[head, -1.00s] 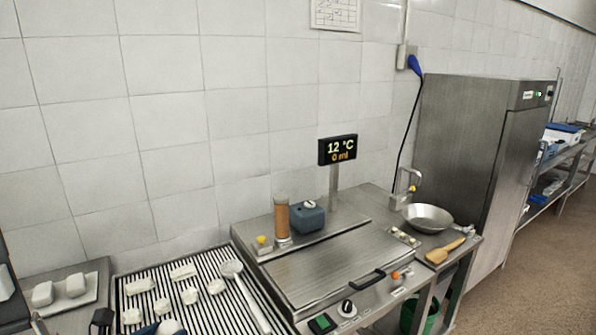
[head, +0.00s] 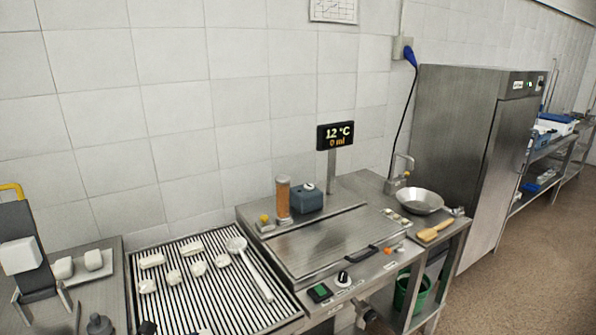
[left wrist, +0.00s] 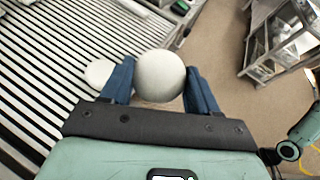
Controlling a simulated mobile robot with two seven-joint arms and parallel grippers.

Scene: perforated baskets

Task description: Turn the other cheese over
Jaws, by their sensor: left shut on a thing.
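In the left wrist view my left gripper (left wrist: 159,88) has its two blue fingers on either side of a white rounded cheese (left wrist: 160,75) and is shut on it. The cheese is held over the edge area of the dark-and-white slatted drain surface, with floor visible beyond. Another flat white piece (left wrist: 99,73) shows just left of the fingers. In the head view several white pieces (head: 174,277) lie on the slatted surface (head: 200,312). Which side of the held cheese faces up cannot be told. My right gripper is not in view.
A long-handled white ladle (head: 254,270) lies on the slats. To the right are a steel vat with a flat lid (head: 320,240), a display (head: 336,135), a metal bowl (head: 420,201) and a wooden paddle (head: 435,230).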

